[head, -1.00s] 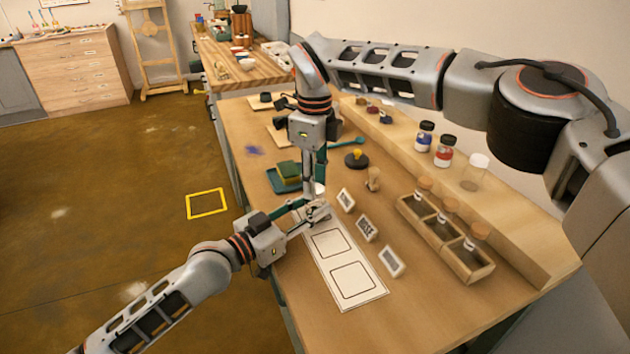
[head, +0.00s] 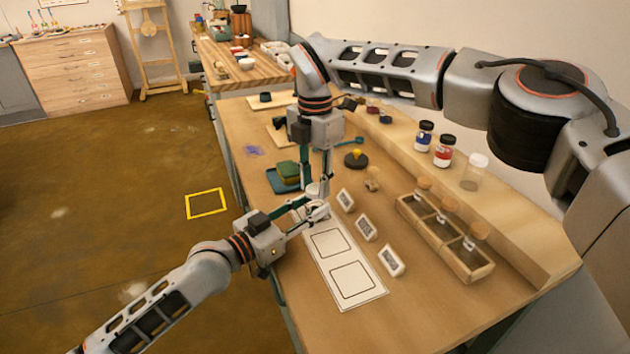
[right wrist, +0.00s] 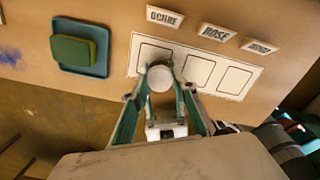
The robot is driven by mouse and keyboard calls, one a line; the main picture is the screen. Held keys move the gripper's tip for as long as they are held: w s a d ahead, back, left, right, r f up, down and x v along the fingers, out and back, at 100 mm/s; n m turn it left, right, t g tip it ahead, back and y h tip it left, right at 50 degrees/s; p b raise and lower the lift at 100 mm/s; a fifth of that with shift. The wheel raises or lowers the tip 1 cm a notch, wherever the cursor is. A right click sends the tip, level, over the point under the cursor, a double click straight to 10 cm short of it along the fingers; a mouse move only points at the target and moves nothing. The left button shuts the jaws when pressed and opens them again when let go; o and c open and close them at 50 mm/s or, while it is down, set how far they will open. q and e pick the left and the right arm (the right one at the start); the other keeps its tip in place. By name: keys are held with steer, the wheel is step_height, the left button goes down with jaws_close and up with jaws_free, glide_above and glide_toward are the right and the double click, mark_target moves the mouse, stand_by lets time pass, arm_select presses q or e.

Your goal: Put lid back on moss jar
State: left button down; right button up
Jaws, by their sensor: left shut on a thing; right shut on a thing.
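My right gripper (head: 317,188) points down over the far end of the white mat (head: 373,292). It is shut on a round white lid, which shows as a disc (right wrist: 160,78) between its fingertips in the right wrist view. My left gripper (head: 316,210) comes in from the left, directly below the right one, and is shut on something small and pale. This is probably the moss jar, but the fingers and lid hide most of it. I cannot tell whether lid and jar touch.
Three name cards (head: 366,227) stand right of the mat. A wooden rack (head: 470,268) with cork-topped jars and a ledge with several jars (head: 444,151) lie further right. A green sponge (head: 288,169) on a teal tray (right wrist: 65,68) is near the left edge. The near tabletop is clear.

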arm_select(q)
steer(key=shift+f, duration=0.1)
arm_select(e)
steer(key=m, duration=0.3)
steer(key=shift+m, duration=0.3)
steer(key=m, duration=0.8)
steer(key=shift+m, duration=0.4)
steer(key=m, duration=0.4)
steer(key=o, duration=0.8)
steer(key=shift+s, duration=0.1)
steer(key=shift+c, duration=0.2)
step_height(320, 180, up, 12)
